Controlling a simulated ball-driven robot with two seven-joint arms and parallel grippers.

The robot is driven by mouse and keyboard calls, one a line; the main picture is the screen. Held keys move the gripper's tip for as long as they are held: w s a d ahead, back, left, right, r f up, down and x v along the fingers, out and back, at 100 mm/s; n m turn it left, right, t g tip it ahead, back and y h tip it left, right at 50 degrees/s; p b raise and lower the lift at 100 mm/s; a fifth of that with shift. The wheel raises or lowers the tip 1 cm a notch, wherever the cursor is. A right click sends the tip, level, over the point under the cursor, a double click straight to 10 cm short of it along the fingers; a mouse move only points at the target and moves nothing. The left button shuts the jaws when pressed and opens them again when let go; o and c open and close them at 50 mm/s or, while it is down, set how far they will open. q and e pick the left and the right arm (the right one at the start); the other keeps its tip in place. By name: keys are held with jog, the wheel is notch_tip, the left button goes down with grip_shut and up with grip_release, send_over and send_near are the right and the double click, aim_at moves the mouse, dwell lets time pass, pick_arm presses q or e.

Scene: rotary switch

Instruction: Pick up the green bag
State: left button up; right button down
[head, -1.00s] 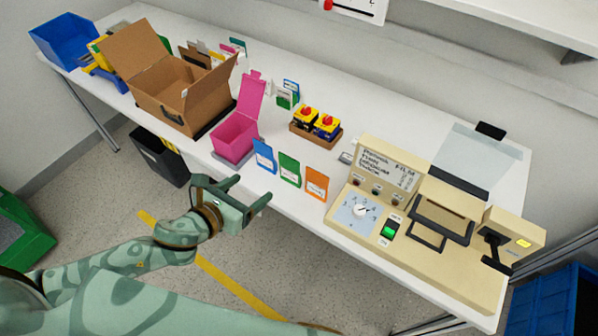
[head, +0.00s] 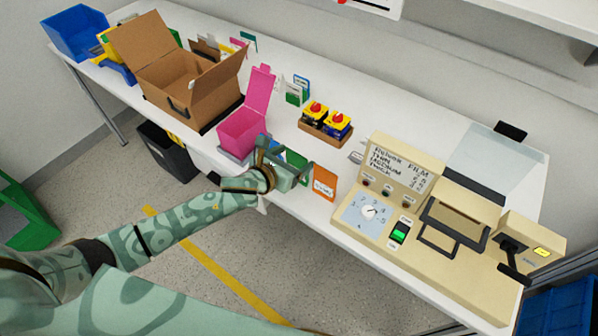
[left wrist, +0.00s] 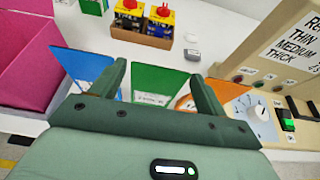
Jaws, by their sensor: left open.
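The green bag (left wrist: 158,86) stands at the front of the table, between a blue bag (left wrist: 82,66) and an orange bag (left wrist: 185,99). In the left wrist view it shows between the fingers of my left gripper (left wrist: 160,85), which is open. In the head view my left gripper (head: 286,160) is at the table's front edge and hides most of the green bag (head: 296,165). The orange bag (head: 325,184) is just right of the gripper. Whether the fingers touch the green bag I cannot tell. My right gripper is not in view.
A pink box (head: 241,128) with a raised lid stands left of the gripper. A beige machine (head: 390,225) with a dial is at the right. An open cardboard box (head: 172,85) is farther left.

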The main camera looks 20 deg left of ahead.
pick_arm(q)
jog(key=shift+w+d+f, duration=0.15)
jog(key=shift+w, duration=0.2)
jog(key=shift+s, duration=0.1)
jog(key=c, duration=1)
